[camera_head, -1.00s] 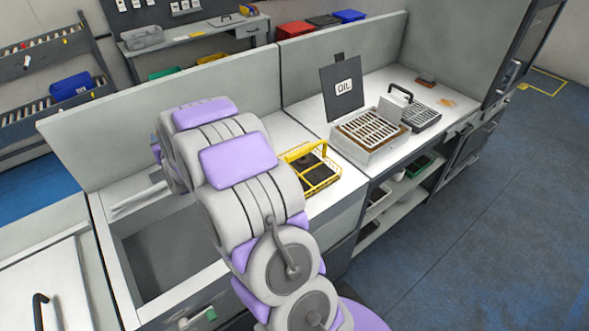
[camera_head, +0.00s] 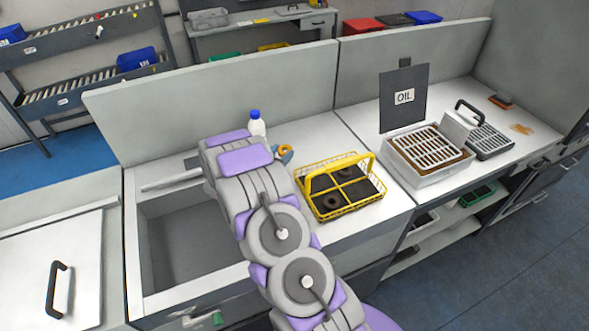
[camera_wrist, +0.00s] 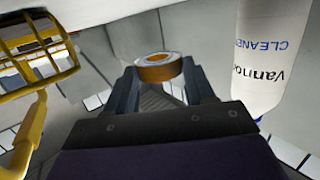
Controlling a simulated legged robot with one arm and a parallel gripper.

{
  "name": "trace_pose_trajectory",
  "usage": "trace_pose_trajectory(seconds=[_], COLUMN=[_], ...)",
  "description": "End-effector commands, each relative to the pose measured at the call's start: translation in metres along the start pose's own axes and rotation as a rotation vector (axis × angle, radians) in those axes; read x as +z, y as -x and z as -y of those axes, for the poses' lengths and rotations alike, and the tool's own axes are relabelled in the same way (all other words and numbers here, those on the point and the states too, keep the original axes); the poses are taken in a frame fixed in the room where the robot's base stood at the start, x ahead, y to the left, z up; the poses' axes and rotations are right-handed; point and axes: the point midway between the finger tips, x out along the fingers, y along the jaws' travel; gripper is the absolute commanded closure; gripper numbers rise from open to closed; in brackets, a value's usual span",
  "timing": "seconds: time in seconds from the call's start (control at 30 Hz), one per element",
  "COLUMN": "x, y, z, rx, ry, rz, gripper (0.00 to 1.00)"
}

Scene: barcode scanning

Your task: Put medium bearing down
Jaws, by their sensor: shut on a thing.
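The medium bearing (camera_wrist: 158,61) is an orange-brown ring with a pale metal rim, held between my fingertips in the wrist view. My gripper (camera_wrist: 160,82) is shut on it. In the head view my gripper (camera_head: 283,155) shows just past my arm, with the orange bearing (camera_head: 286,148) at its tip, left of the yellow wire basket (camera_head: 363,207). The bearing is apart from the basket and seems held above the counter. The basket also shows at the left of the wrist view (camera_wrist: 37,45).
A white cleaner bottle with a blue cap (camera_head: 257,124) stands close to my gripper, at the right of the wrist view (camera_wrist: 268,65). A dark ring (camera_head: 332,201) lies in the basket's front left compartment. The oil box (camera_head: 430,152) stands farther right. A sink (camera_head: 175,245) is at left.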

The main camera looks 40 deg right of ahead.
Motion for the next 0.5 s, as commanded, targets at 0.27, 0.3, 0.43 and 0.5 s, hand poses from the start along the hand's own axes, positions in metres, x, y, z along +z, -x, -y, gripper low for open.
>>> trace_pose_trajectory(seconds=[0.27,0.3,0.43,0.5], x=[0.032,0.037,0.054,0.057], y=[-0.005,-0.006,-0.009,-0.009], z=[0.000,-0.001,0.000,0.000], rx=[0.000,0.001,0.000,-0.001], ry=[0.000,0.000,-0.002,-0.002], rz=[-0.001,-0.001,-0.002,-0.002], gripper=[0.81,0.81,0.81,0.81])
